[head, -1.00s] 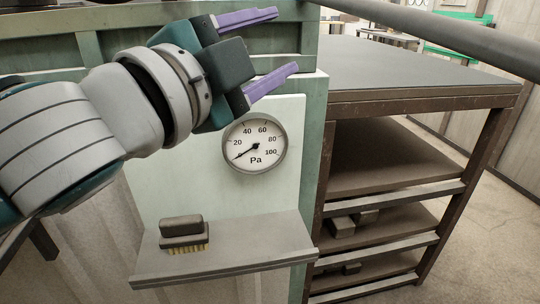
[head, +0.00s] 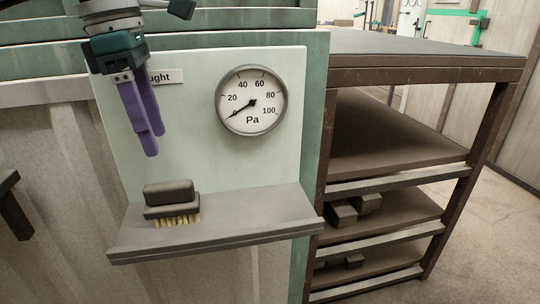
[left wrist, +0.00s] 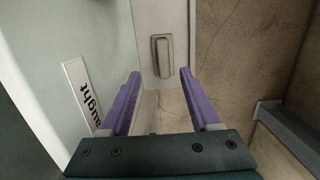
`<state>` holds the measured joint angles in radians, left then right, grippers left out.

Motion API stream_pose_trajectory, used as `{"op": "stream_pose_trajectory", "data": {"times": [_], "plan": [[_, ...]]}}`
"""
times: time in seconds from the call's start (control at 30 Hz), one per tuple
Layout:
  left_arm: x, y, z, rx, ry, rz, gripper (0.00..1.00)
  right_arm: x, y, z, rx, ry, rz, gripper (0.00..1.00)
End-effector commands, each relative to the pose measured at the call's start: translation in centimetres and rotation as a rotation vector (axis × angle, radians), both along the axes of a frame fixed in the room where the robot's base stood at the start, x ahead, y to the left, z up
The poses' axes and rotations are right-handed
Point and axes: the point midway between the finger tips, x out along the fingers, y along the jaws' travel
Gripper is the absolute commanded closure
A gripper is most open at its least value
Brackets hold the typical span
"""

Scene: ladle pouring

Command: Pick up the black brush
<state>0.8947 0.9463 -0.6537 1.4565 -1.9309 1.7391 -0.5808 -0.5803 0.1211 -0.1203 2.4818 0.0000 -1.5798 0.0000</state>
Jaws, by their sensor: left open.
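The black brush (head: 171,202) sits on a grey ledge (head: 240,222) with its pale bristles facing down. My left gripper (head: 152,144) hangs above the brush with its purple fingers pointing down, clear of it. In the left wrist view the brush (left wrist: 162,57) shows from above, between and beyond the two fingertips of the left gripper (left wrist: 160,73). The left gripper is open, with nothing between its fingers. My right gripper is not in view.
A round pressure gauge (head: 252,100) is on the pale panel behind the ledge, right of my left gripper. A label (head: 165,77) is partly hidden by the gripper. A brown shelf rack (head: 400,130) with several blocks stands at the right.

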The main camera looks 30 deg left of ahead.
Motion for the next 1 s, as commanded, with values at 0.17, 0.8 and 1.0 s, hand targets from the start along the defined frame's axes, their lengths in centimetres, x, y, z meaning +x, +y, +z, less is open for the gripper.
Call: {"op": "stream_pose_trajectory", "data": {"times": [0.17,0.8,1.0], "plan": [[0.0,-0.2,-2.7,0.001,0.008,-0.002,0.38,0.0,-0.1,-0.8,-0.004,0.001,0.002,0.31],[0.0,-0.7,-9.7,0.0,0.002,-0.002,0.38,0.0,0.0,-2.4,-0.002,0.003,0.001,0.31],[0.0,-0.7,-9.7,-0.001,0.001,-0.002,0.44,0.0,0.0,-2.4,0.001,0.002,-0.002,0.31]]}}
